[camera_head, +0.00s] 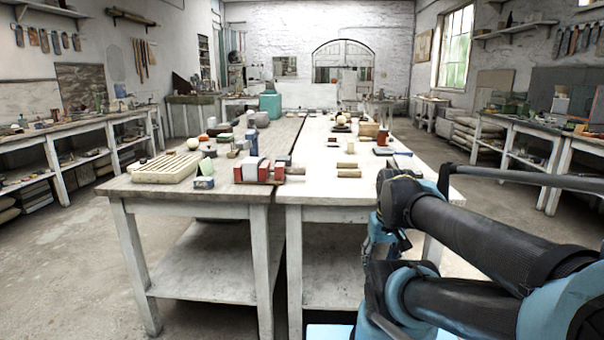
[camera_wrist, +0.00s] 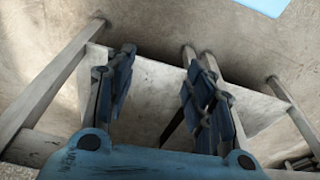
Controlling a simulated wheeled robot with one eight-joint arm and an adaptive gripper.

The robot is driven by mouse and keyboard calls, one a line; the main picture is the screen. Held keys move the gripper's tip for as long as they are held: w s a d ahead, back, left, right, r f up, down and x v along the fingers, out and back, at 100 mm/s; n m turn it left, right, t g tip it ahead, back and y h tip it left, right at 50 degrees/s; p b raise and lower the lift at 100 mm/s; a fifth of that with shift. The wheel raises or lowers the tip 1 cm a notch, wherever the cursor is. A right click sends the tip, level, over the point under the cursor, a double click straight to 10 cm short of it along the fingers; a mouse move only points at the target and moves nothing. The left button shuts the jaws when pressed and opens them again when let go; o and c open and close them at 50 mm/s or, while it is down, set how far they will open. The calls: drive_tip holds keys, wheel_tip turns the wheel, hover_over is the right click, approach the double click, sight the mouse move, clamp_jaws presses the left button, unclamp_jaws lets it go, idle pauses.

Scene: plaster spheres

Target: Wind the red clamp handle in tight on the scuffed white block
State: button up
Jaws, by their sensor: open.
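Red parts (camera_head: 264,172), which look like the clamp, sit near the front edge of the left-hand worktable in the head view. A pale block (camera_head: 250,168) stands against them on their left. At this size I cannot make out the handle, the scuffs, or whether the clamp touches the block. My gripper (camera_wrist: 160,62) is open and empty in the wrist view, its two blue-and-black fingers spread apart. It faces the floor and a pale shelf below, away from the clamp. Neither clamp nor block shows in the wrist view.
Wooden pieces (camera_head: 348,173) lie on the right-hand, paler table (camera_head: 320,188). Table legs and a low shelf (camera_wrist: 160,95) are under my gripper.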

drive_tip(key=w+a+r+n+y, duration=0.3)
drive_tip(key=w+r+n, duration=0.1)
drive_tip(key=w, duration=0.5)
drive_tip(key=w+a+r+n+y, duration=0.3)
drive_tip(key=w+r+n, duration=0.2)
drive_tip(key=w, duration=0.5)
drive_tip(key=w+a+r+n+y, duration=0.2)
drive_tip(key=w+r+n+y, duration=0.2)
drive_tip(key=w+r, duration=0.3)
drive_tip(key=shift+w+a+r+n+g, duration=0.1)
drive_tip(key=shift+w+a+n, duration=0.05)
drive_tip(key=shift+w, duration=0.4)
drive_tip(key=shift+w+a+r+n+g, duration=0.1)
drive_tip(key=shift+w+n, duration=0.1)
drive_tip(key=shift+w, duration=0.4)
drive_tip(key=shift+w+a+r+n+g, duration=0.1)
drive_tip(key=shift+w+a+n, duration=0.05)
drive_tip(key=shift+w, duration=0.4)
drive_tip(key=w+d+r+n+y, duration=0.25)
drive_tip(key=w+n, duration=0.25)
drive_tip(key=w, duration=0.4)
approach(302, 170)
drive_tip(key=shift+y, duration=0.35)
drive_tip(key=x, duration=0.3)
drive_tip(key=w+x, duration=0.1)
drive_tip(key=x, duration=0.3)
drive_tip(key=f+x, duration=0.1)
drive_tip(key=x, duration=0.2)
drive_tip(key=shift+w+d+f, duration=0.15)
drive_tip(key=shift+w, duration=0.05)
